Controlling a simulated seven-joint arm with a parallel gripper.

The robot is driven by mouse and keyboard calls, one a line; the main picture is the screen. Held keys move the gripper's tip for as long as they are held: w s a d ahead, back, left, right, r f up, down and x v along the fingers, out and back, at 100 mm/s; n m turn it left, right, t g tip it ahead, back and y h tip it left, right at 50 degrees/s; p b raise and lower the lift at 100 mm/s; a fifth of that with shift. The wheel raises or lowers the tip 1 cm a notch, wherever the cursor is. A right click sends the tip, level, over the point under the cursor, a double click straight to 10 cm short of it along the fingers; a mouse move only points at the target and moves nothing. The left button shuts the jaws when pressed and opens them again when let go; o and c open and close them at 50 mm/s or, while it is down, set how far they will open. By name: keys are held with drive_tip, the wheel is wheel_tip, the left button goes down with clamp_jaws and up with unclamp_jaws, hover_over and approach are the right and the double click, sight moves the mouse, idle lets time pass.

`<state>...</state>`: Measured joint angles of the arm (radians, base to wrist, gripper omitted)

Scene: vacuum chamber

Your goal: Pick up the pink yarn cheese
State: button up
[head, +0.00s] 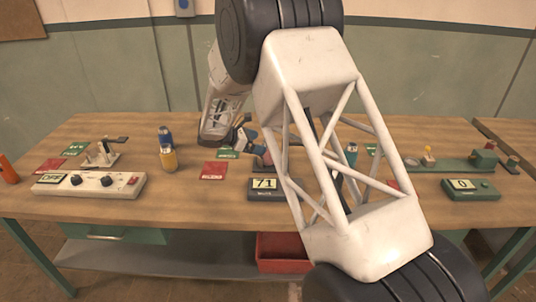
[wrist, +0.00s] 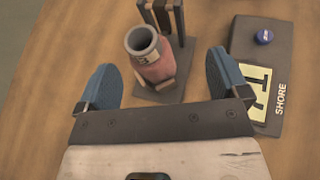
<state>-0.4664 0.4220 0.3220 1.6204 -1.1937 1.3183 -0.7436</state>
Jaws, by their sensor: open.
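The pink yarn cheese (wrist: 157,67) shows in the wrist view as a pinkish-red cylinder with a grey hollow tube and a pale label. It stands tilted in the picture on a small dark base. My gripper (wrist: 165,82) is open, with one blue fingertip on each side of the cheese and a visible gap on both sides. Whether it is at the cheese's height I cannot tell. In the head view my gripper (head: 246,141) is low over the middle of the table, and my arm hides much of the spot around it.
A dark box marked SHORE (wrist: 264,115) with a blue knob lies right of the cheese; its display reads 71 in the head view (head: 266,184). A dark upright post (wrist: 165,15) stands behind the cheese.

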sight(268, 151)
drive_tip(key=shift+w+a+f+n+t, duration=0.2)
drive_tip(key=shift+w+a+f+n, duration=0.15)
drive_tip(key=shift+a+f, duration=0.35)
drive_tip(key=shift+w+a+f+n+t, duration=0.25)
drive_tip(key=shift+a+f, duration=0.2)
drive_tip(key=shift+f, duration=0.3)
drive_tip(key=shift+x, duration=1.3)
drive_tip(key=shift+d, duration=0.1)
drive_tip(key=shift+h, duration=0.3)
drive_tip(key=shift+x, duration=2.5)
drive_tip(key=shift+s+f, duration=0.15)
drive_tip(key=c, duration=1.1)
